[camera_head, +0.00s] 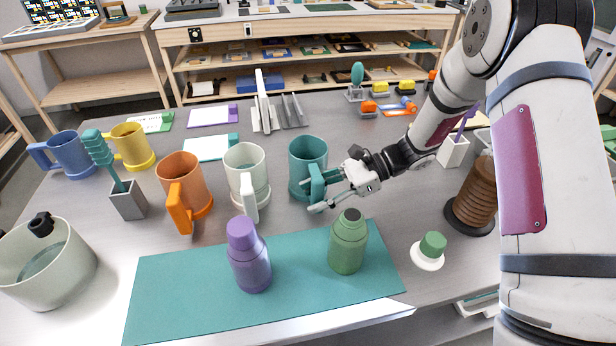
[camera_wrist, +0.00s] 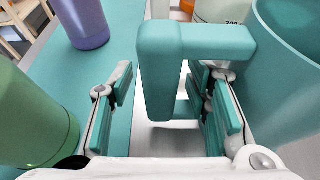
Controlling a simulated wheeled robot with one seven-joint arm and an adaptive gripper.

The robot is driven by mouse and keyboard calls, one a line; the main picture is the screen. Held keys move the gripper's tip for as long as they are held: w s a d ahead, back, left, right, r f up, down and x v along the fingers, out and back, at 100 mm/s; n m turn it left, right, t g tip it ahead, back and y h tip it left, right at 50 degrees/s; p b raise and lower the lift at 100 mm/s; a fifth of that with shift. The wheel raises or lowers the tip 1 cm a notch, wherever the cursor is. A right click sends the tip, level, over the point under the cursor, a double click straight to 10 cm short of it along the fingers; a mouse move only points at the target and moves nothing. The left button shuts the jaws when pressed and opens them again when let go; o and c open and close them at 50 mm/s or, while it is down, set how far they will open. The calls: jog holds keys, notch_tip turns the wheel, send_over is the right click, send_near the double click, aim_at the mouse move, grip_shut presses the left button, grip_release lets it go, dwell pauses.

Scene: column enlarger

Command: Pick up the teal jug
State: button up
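The teal jug (camera_head: 307,154) stands upright on the grey table, just behind the teal mat. Its handle (camera_head: 317,184) faces the front, toward my gripper (camera_head: 327,191). In the wrist view the handle (camera_wrist: 160,75) stands between the two fingers of my gripper (camera_wrist: 168,88), and the jug body (camera_wrist: 285,90) fills the right side. My gripper is open. The left finger is clear of the handle, with a visible gap. The right finger is on the jug-body side, partly hidden behind the handle. I cannot tell whether it touches.
A green bottle (camera_head: 348,242) and a purple bottle (camera_head: 248,256) stand on the teal mat (camera_head: 180,295), close in front. A white jug (camera_head: 245,165) stands left of the teal jug, then an orange jug (camera_head: 182,180). Brown stacked discs (camera_head: 474,195) stand at right.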

aim_at(317, 178)
grip_shut()
jog(key=shift+r, duration=0.15)
notch_tip(317, 178, up, 10)
jog(key=shift+f+b, duration=0.1)
jog(key=shift+b, duration=0.3)
jog(key=c, duration=0.7)
grip_release()
grip_shut()
